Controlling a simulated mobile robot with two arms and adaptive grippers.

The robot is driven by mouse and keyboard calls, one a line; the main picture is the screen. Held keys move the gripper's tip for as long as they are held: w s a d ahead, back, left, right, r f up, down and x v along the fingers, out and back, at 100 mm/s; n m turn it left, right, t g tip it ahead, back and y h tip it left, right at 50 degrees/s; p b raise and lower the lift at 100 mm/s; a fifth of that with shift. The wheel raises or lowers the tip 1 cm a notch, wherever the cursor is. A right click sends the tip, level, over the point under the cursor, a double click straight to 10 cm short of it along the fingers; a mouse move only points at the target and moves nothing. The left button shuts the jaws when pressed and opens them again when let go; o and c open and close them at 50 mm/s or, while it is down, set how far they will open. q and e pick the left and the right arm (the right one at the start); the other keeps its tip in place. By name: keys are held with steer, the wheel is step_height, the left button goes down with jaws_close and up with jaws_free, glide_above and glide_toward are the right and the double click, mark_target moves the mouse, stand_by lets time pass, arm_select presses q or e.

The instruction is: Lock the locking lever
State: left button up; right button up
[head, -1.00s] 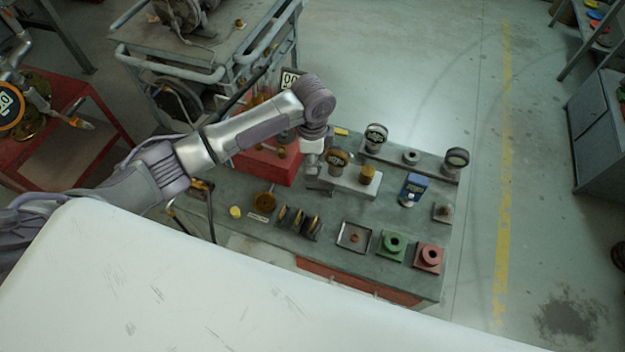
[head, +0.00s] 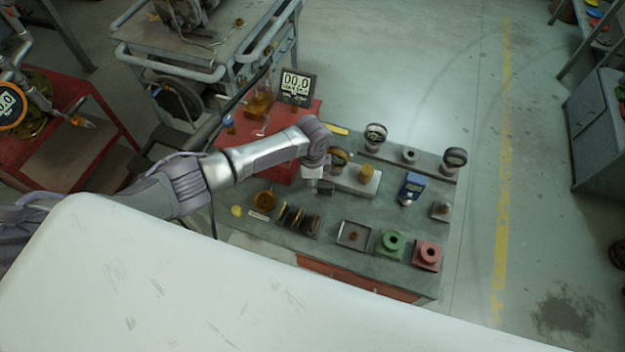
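My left gripper (head: 318,184) points down over the green-grey workbench (head: 335,222), at the left end of a pale block (head: 352,184). My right gripper is not in view.
The bench also holds a blue meter (head: 411,187), a green block (head: 390,244), a red block (head: 427,256), a square tray (head: 354,236) and black-and-brass discs (head: 299,219). A red surface (head: 284,165) with a digital display (head: 297,87) lies behind my arm. Open floor lies right.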

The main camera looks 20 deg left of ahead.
arm_select(q)
jaws_close()
steer(key=shift+w+m+b, duration=0.25)
steer(key=shift+m+b, duration=0.1)
steer(key=shift+m, duration=0.35)
steer(key=shift+o, duration=0.7)
jaws_free()
step_height(320, 180, up, 12)
steer(key=shift+a, duration=0.1)
steer(key=shift+c, duration=0.2)
